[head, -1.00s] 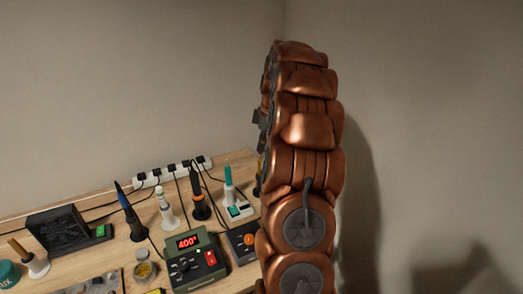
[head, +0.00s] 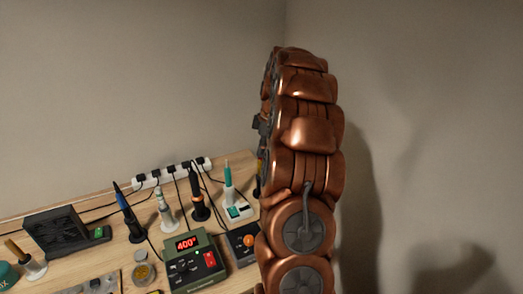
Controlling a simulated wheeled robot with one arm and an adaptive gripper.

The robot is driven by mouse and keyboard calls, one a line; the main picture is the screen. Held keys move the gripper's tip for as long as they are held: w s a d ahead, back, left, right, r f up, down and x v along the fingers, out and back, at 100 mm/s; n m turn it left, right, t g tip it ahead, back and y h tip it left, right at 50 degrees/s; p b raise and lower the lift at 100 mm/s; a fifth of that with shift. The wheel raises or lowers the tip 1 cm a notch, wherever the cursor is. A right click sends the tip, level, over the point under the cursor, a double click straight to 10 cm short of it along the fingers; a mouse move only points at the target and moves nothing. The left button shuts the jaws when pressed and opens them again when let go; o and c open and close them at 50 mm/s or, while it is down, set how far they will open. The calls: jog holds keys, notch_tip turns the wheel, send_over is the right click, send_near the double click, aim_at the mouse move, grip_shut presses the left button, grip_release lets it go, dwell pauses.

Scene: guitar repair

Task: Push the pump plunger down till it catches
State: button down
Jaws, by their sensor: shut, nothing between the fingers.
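Several upright tools stand in holders on the wooden bench. They are a blue and black one (head: 128,218), a white one (head: 164,208), an orange and black one (head: 197,195) and a teal and white one (head: 229,182). I cannot tell for sure which is the pump, and no plunger shows clearly. My copper arm rises at the right and curves over at the top, hiding the bench's right end. My gripper is hidden behind it, so its place relative to the pump does not show.
A green station reading 400 (head: 193,264), a smaller dark box (head: 243,242), a black fan unit (head: 57,231) and a small round jar (head: 143,270) crowd the bench (head: 100,250). A white power strip (head: 176,172) with cables lies along the back wall.

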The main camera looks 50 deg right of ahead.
jog(key=shift+r, duration=0.15)
jog(key=w+a+p+v, duration=0.1)
jog(key=v, duration=0.6)
jog(key=shift+r, duration=0.5)
jog(key=shift+w, duration=0.1)
dwell(0.5)
jog(key=s+a+r+m+g, duration=0.1)
jog(key=s+a, duration=0.2)
jog(key=a, duration=0.6)
jog(key=s+a+m, duration=0.1)
jog(key=s+a, duration=0.2)
jog(key=a, duration=0.6)
jog(key=s+a+r+m+g, duration=0.1)
jog(key=s+a, duration=0.2)
jog(key=a, duration=0.6)
jog(key=s+a+f+m, duration=0.1)
jog(key=s+a+f, duration=0.1)
jog(key=s, duration=0.5)
jog(key=s+a+f+m+g+h, duration=0.1)
jog(key=s+a+f+m, duration=0.1)
jog(key=s+a, duration=0.2)
jog(key=s+a+f+m, duration=0.2)
jog(key=s+a, duration=0.2)
jog(key=s, duration=0.6)
jog(key=shift+f+g+h, duration=0.3)
